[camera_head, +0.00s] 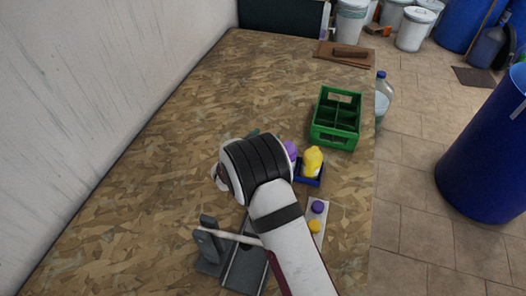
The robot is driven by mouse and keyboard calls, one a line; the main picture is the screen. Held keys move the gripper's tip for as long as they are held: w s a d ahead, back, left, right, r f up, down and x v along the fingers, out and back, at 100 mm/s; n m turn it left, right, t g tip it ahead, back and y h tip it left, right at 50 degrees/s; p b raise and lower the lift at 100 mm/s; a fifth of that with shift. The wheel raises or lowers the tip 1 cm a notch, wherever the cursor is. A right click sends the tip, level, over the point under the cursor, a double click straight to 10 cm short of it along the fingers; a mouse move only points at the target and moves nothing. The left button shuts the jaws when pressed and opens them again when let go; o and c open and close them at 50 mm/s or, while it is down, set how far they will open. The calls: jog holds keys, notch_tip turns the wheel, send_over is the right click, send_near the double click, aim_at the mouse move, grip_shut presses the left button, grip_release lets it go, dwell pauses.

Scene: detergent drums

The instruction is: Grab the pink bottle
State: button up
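I see no clearly pink bottle. A purple rounded object (290,149), perhaps a bottle, shows beside the blue tray (309,182), partly hidden by my arm. A yellow bottle (313,161) stands in that tray, just right of the purple object. My white arm with black bands reaches over the board from the lower right, and its far end is left of the tray. My gripper is hidden behind the arm, so its fingers and anything in them do not show.
A green divided crate (336,141) stands near the table's right edge. A grey stand (208,251) with a pale bar is at the lower left. A pale strip with purple and yellow caps (315,227) lies right of my arm. The table's left and far middle are clear.

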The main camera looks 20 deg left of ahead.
jog(key=shift+x, duration=0.9)
jog(key=shift+s, duration=0.1)
grip_shut()
